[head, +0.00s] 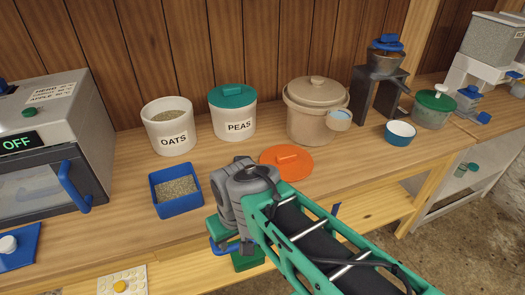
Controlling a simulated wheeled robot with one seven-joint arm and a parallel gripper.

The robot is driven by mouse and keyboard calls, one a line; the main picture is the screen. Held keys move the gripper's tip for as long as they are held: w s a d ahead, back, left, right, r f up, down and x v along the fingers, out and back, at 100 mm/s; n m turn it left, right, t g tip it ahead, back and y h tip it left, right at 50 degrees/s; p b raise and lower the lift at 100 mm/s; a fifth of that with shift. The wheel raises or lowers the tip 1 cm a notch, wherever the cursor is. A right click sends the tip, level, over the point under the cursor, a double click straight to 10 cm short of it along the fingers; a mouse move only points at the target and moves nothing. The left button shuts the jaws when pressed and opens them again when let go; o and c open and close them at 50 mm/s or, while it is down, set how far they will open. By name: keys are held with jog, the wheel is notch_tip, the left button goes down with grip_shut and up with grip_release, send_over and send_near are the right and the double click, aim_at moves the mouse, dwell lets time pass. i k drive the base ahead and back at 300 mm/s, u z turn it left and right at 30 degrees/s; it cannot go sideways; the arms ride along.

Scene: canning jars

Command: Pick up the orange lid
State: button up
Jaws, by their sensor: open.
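The orange lid (300,168) lies flat on the wooden counter, with a raised bar handle on top. It is in front of the beige lidded crock in the head view. My gripper (230,246) is open, to the left of and nearer than the lid, over the counter's front edge. I see nothing held in it. My grey wrist and green arm pass close to the lid's lower left edge in the picture. The fingertips are partly hidden, and I cannot tell their height.
Behind stand the OATS canister (168,130), the green-lidded PEAS canister (233,118) and the beige crock (318,120). A blue grain tray (164,205) sits left, a blue bowl (399,133) right. An oven-like machine (45,150) stands far left. Counter right of the lid is clear.

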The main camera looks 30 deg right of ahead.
aim_at(294, 164)
jog(key=z, duration=0.05)
jog(key=k, duration=0.5)
jog(key=z, duration=1.25)
jog(key=i, duration=1.2)
jog(key=u, duration=3.05)
